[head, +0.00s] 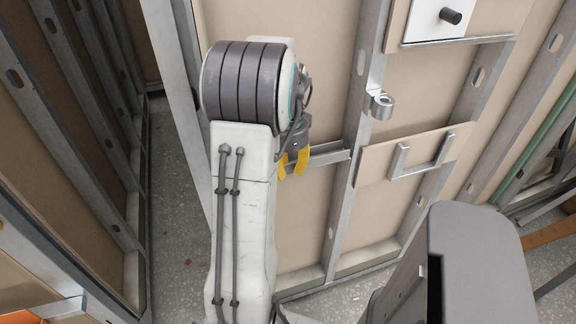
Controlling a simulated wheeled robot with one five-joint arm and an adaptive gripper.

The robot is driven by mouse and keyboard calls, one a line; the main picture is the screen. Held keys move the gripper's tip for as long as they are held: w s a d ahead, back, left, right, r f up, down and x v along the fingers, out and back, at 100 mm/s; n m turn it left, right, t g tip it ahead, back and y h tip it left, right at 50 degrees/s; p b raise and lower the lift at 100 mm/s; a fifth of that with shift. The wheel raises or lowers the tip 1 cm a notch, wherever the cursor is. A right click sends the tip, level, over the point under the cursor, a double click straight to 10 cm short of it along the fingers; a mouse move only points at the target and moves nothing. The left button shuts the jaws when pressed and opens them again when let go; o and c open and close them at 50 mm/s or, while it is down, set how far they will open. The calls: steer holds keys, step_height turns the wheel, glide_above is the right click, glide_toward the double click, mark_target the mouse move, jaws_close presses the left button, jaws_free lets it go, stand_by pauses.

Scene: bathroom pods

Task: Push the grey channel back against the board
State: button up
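A short grey channel (328,155) runs level to the right of my gripper, in front of the beige board (322,85). Its right end is by an upright metal stud; its left end is partly hidden behind my gripper. I cannot tell how wide any gap between channel and board is. My gripper (292,167) points down with its two yellow fingers apart and nothing seen between them. It is at the channel's left end; whether it touches the channel is unclear. My arm hides part of the board to the left.
A wooden panel with a grey U-shaped bracket (420,160) is to the right. A metal ring fitting (382,106) sticks out of the stud. A white box with a black knob (438,18) is above. Framed walls stand at left; speckled floor (180,200) shows between.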

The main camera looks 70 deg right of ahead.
steer(key=shift+o, duration=0.3)
jaws_close()
steer(key=shift+w+d, duration=0.1)
steer(key=shift+d, duration=0.05)
steer(key=shift+w+d, duration=0.65)
steer(key=shift+d, duration=0.15)
steer(key=shift+o, duration=0.9)
jaws_free()
